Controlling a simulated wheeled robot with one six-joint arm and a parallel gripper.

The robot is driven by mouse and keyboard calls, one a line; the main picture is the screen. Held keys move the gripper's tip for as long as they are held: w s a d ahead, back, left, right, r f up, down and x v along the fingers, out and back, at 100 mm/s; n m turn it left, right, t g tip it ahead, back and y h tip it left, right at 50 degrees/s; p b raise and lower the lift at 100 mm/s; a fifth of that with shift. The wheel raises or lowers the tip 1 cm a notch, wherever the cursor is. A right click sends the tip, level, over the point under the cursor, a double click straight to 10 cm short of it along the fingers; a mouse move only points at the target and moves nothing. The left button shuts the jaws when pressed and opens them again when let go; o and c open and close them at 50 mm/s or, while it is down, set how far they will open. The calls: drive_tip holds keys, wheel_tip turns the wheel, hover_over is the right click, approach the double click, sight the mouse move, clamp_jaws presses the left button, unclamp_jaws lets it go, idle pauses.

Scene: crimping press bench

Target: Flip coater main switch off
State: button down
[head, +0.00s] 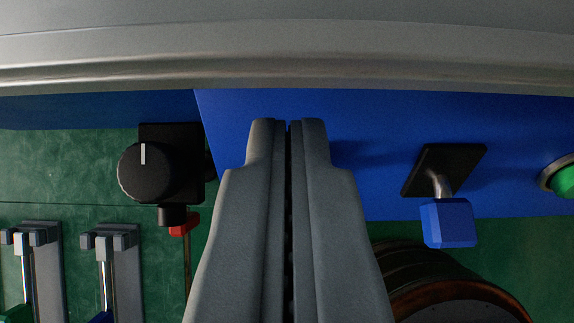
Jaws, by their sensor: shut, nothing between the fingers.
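My gripper (288,125) is shut and empty, its fingertips in front of a blue panel (375,120) in the middle of the head view. To its right, a switch with a black plate (460,165), a short metal stem and a blue block-shaped handle (448,223) is on the panel. The handle hangs toward the picture's bottom, apart from my gripper. To the left is a black rotary knob (145,180) with a white mark pointing up the picture. No label shows which of these is the coater main switch.
A green button (564,180) is at the right edge. Below are a dark round drum (440,285) and, at the lower left, two small levers on grey bases (125,270). A small red part (183,225) sits under the knob. A grey metal edge (280,70) spans the top.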

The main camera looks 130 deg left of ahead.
drive_tip(key=shift+s+a+f+t+h, duration=0.15)
drive_tip(key=shift+s+t+h, duration=0.1)
drive_tip(key=shift+t+h, duration=0.15)
drive_tip(key=shift+s+a+r+t+h, duration=0.1)
drive_tip(key=shift+s+a+t+h, duration=0.15)
drive_tip(key=shift+t, duration=0.25)
idle(0.5)
drive_tip(key=shift+s+a+f+t+h, duration=0.1)
drive_tip(key=shift+s+t+h, duration=0.05)
drive_tip(key=shift+t+h, duration=0.25)
drive_tip(key=shift+s+f, duration=0.1)
drive_tip(key=shift+s+a, duration=0.1)
drive_tip(key=shift+s+a+f, duration=0.25)
drive_tip(key=shift+s, duration=0.15)
drive_tip(key=shift+s+a+f, duration=0.1)
drive_tip(key=shift+s+a, duration=0.35)
drive_tip(key=shift+s, duration=0.1)
idle(0.4)
